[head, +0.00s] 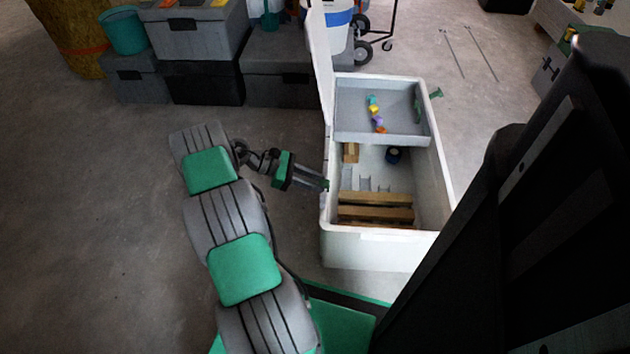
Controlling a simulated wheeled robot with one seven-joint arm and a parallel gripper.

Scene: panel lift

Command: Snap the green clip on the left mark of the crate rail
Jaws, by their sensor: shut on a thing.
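The white crate (335,246) stands open right of my arm, its long left wall and rim facing my gripper. My gripper (322,184) reaches in from the left and is shut, with its fingertips at the crate's left rim. A small bit of green at the fingertips is the green clip (327,185), mostly hidden by the fingers. I cannot tell whether the clip touches the rail or is seated on it. The left mark on the rail cannot be made out at this size.
A grey tray (352,127) in the crate's far part holds several small coloured pieces. Wooden blocks (375,198) and a dark round item (393,155) lie below. A raised white lid (320,60) stands at the left wall. Grey boxes (290,65) stand behind; floor left is clear.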

